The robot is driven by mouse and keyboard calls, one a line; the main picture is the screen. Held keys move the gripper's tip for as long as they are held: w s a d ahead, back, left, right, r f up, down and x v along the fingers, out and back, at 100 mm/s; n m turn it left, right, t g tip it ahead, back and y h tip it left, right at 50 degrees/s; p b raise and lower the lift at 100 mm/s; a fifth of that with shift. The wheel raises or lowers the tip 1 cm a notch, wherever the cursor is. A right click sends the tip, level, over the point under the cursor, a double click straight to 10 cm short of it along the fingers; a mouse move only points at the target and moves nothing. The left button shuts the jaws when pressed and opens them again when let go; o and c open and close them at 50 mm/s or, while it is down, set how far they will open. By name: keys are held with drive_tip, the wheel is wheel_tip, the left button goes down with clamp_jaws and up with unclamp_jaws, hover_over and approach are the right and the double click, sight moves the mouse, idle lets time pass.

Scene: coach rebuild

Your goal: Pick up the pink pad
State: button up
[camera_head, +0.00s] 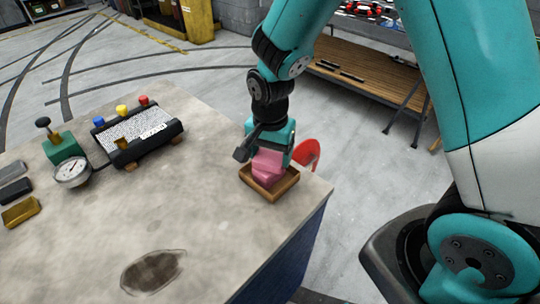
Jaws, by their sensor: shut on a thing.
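The pink pad (266,166) is in or just above a small brown wooden tray (269,193) near the right edge of the grey table. My gripper (268,150) comes down from above and is shut on the pad. The pad's upper part is hidden by the gripper. I cannot tell whether the pad's underside touches the tray floor.
The table (200,225) also holds a black panel with coloured knobs (140,130), a round gauge (73,172) and a green block with a black knob (62,147). A red disc (307,153) shows behind the gripper. The table's front middle is mostly bare, with a dark stain.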

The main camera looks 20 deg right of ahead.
sight(271, 155)
wheel_tip(271, 155, up, 20)
drive_tip(key=b, duration=0.1)
idle(0.4)
drive_tip(key=o, duration=0.5)
drive_tip(key=shift+c, duration=0.2)
drive_tip(key=c, duration=0.3)
drive_tip(key=shift+f, duration=0.1)
